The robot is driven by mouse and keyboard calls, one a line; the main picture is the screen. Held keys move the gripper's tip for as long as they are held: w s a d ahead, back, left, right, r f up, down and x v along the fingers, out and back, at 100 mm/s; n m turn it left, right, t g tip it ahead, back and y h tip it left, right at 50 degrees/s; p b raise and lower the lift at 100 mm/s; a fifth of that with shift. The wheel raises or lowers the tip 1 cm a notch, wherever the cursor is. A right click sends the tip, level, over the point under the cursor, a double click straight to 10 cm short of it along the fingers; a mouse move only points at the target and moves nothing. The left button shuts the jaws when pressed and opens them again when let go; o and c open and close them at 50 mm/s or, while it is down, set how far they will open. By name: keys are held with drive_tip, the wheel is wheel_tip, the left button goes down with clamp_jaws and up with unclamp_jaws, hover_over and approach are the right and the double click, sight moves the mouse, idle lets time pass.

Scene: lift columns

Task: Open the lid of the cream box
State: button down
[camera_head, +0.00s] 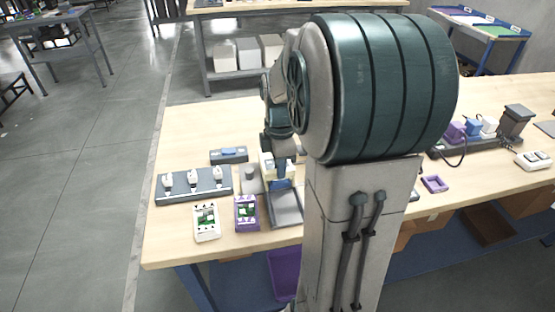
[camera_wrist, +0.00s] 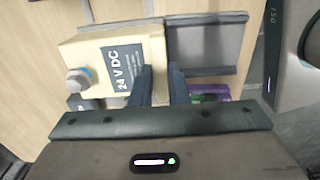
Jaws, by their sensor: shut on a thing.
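The cream box (camera_wrist: 90,48) stands on the wooden table, with a dark "24 V DC" label and a metal and blue round fitting on its left side. In the head view the box (camera_head: 265,163) is largely hidden behind my arm. My gripper (camera_wrist: 161,78) is at the box's right edge, one finger over the labelled face and the other just beyond the edge. It is shut on this edge part. The lid looks closed; its seam cannot be made out.
A grey tray (camera_wrist: 207,70) lies right beside the box. A purple-framed part (camera_head: 247,212), a white-framed part (camera_head: 206,221) and a grey rack (camera_head: 193,198) with white pieces stand to the left. A grey cylinder (camera_head: 250,180) stands close to the box.

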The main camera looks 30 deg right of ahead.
drive_tip(key=shift+w+d+p, duration=0.45)
drive_tip(key=shift+w+p, duration=0.05)
drive_tip(key=shift+w, duration=0.95)
drive_tip(key=shift+w+d+p, duration=0.4)
drive_tip(key=shift+w+p, duration=0.15)
drive_tip(key=shift+w, duration=0.95)
drive_tip(key=shift+w+d+p, duration=0.45)
drive_tip(key=shift+w+p, duration=0.05)
drive_tip(key=shift+w, duration=0.95)
drive_tip(key=c, duration=1.5)
unclamp_jaws()
drive_tip(key=shift+o, duration=0.2)
drive_tip(key=shift+r, duration=0.1)
drive_tip(key=shift+r+p, duration=2.4)
drive_tip(key=shift+r, duration=0.55)
drive_tip(key=s+a+r+m+t, duration=0.1)
drive_tip(key=s+a+r+m, duration=0.1)
drive_tip(key=s+a+m, duration=0.5)
drive_tip(key=s+a+r+m+t, duration=0.2)
drive_tip(key=s+a+m, duration=0.5)
drive_tip(key=s, duration=0.7)
drive_tip(key=shift+s+a+r+m, duration=0.25)
drive_tip(key=shift+a+r+m, duration=0.15)
drive_tip(key=shift+r, duration=0.3)
